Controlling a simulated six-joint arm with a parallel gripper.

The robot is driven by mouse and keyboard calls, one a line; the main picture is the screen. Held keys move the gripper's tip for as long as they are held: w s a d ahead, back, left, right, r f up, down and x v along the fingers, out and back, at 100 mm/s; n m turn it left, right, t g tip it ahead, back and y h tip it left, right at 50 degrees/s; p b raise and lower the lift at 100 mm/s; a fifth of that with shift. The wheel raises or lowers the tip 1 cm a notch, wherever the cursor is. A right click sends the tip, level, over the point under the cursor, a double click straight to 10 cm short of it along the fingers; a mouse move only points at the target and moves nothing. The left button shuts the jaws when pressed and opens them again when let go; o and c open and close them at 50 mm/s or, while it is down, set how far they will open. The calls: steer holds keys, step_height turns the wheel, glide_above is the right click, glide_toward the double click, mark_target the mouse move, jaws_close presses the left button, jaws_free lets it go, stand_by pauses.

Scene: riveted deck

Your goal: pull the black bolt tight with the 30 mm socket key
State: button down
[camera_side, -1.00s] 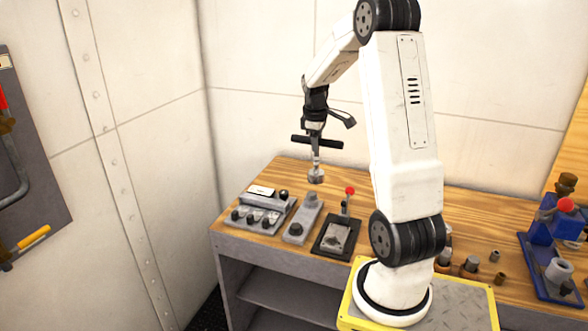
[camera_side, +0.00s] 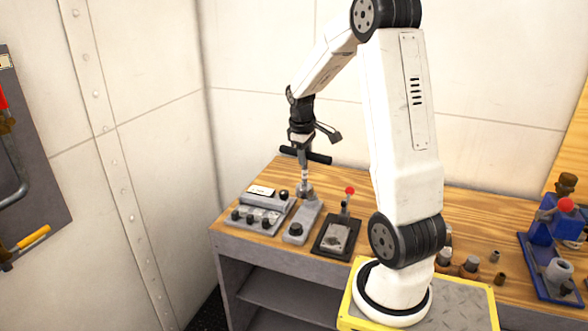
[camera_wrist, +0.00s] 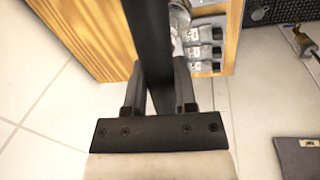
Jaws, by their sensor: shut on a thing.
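My gripper (camera_side: 302,140) is shut on the black crossbar of the socket key (camera_side: 318,157), whose shaft hangs down upright. In the wrist view the dark bar (camera_wrist: 150,45) runs between the fingers. The key's metal socket is down at the rear end of a small grey block (camera_side: 301,218) on the bench. It seems to touch the block there, but whether it sits around a bolt head is hidden. A dark round head (camera_side: 296,229) shows at the block's front end, apart from the socket. I cannot tell whether this is the black bolt.
A grey panel with several dark knobs (camera_side: 259,212) stands left of the block. A black plate with a red-tipped lever (camera_side: 339,236) stands close on its right. Several small metal parts and a blue device (camera_side: 553,245) are farther right. The wooden bench top (camera_side: 460,205) is clear behind.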

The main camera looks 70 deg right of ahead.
steer(key=m, duration=0.2)
glide_toward(304, 189)
steer(key=a+f, duration=0.1)
steer(key=a, duration=0.2)
steer(key=shift+w+d+f, duration=0.15)
steer(key=shift+w+d, duration=0.1)
steer(key=shift+w, duration=0.1)
steer(key=shift+f, duration=0.15)
steer(key=shift+f+n+t+y, duration=0.25)
steer(key=shift+f+n, duration=0.55)
steer(key=shift+n, duration=2)
steer(key=shift+f+n+t+y, duration=0.15)
steer(key=shift+f+n+t, duration=0.45)
steer(key=shift+n, duration=2.2)
steer(key=shift+f+n+t+y, duration=0.15)
steer(key=shift+f+n, duration=0.8)
steer(key=shift+n, duration=1.85)
steer(key=shift+n, duration=0.3)
steer(key=shift+f, duration=1.35)
